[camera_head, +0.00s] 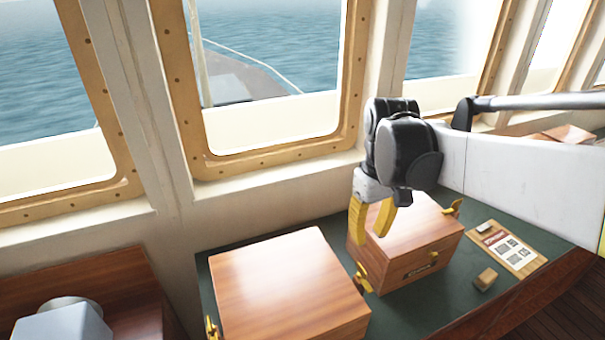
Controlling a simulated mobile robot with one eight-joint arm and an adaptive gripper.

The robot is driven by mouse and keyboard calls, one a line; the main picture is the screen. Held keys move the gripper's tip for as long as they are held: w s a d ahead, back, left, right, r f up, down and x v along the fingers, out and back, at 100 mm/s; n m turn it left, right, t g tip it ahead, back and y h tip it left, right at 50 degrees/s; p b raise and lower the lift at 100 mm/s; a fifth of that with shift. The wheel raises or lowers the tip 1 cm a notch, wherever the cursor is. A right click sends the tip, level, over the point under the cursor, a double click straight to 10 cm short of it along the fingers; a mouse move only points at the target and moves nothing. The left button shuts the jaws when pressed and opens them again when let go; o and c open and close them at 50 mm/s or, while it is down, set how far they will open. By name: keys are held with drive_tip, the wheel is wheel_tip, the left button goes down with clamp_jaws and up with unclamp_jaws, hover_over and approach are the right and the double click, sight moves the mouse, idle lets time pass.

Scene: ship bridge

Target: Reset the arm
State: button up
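My gripper (370,228) has yellow fingers that point down. The fingers are spread apart with nothing between them. It hangs in front of the right wooden box (426,249), overlapping its left part in the picture. I cannot tell whether the fingers touch that box. My arm comes in from the right edge as a white link and bends at a dark joint above the gripper.
A second closed wooden box (285,283) stands left on the green desk top (460,295). To the right lie a board with a printed paper (505,247) and a small wooden block (486,278). Windows (265,80) rise behind. A grey device (62,322) sits at lower left.

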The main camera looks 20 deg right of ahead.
drive_tip(key=shift+a, duration=0.1)
idle(0.3)
drive_tip(key=s+a+f+t+b, duration=0.1)
drive_tip(key=a+f+t+b, duration=0.1)
drive_tip(key=a+b, duration=0.1)
drive_tip(key=s+a+f+t+b, duration=0.1)
drive_tip(key=a+f+t+b, duration=0.1)
drive_tip(key=a+f, duration=0.1)
drive_tip(key=s+a+f+t+b, duration=0.1)
drive_tip(key=a+f+t+b, duration=0.1)
drive_tip(key=a+f+b, duration=0.1)
drive_tip(key=shift+s+a+f+m+t+b, duration=0.15)
drive_tip(key=shift+a, duration=0.25)
drive_tip(key=shift+s+a+f+m+t+b, duration=0.1)
drive_tip(key=shift+s+a+m+t+b, duration=0.05)
drive_tip(key=shift+a, duration=0.25)
drive_tip(key=shift+a+t, duration=0.3)
drive_tip(key=shift+a, duration=0.05)
